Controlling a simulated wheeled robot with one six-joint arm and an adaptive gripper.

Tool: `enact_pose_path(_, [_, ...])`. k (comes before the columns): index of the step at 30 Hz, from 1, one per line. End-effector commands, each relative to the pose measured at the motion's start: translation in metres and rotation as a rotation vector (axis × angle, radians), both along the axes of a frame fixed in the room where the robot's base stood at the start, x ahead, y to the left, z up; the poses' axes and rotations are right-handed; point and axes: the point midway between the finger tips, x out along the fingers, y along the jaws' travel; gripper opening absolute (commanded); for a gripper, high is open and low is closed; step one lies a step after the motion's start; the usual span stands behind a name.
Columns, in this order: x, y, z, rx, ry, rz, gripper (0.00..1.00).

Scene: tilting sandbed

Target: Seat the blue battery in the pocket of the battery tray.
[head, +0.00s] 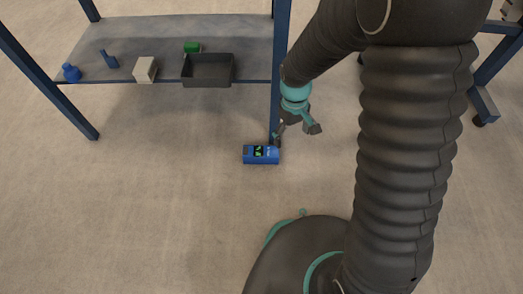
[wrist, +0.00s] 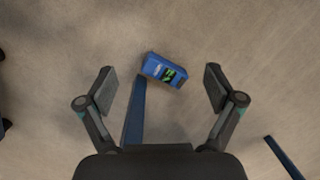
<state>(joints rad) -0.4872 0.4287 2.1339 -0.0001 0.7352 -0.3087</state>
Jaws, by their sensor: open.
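The blue battery (head: 261,154), with a black panel and green marks, lies on the floor near the foot of a blue post. In the wrist view the battery (wrist: 153,66) appears tilted, between and a little beyond the fingertips. My gripper (head: 296,134) is open above the floor, just right of the battery in the head view. In the wrist view my gripper (wrist: 159,88) has both fingers spread wide, with nothing between them touching either one. A dark grey open tray (head: 208,82) sits at the shelf's front edge; I cannot make out a pocket in it.
The grey shelf (head: 110,68) holds a beige block (head: 145,69), a green object (head: 192,47) and small blue items (head: 71,72). The blue post (head: 278,95) stands close to my gripper and also shows in the wrist view (wrist: 134,115). Floor left of the battery is clear.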

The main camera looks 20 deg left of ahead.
Motion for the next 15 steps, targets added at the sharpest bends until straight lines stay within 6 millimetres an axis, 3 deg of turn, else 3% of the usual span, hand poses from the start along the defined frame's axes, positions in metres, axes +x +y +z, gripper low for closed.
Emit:
enact_pose_path(1, [0.002, 0.01, -0.02, -0.004, 0.019, 0.051, 0.92])
enact_pose_path(9, [0.019, 0.061, -0.118, 0.026, 0.055, 0.381, 0.92])
enact_pose_path(15, [0.046, 0.098, -0.172, 0.089, 0.003, 0.695, 0.92])
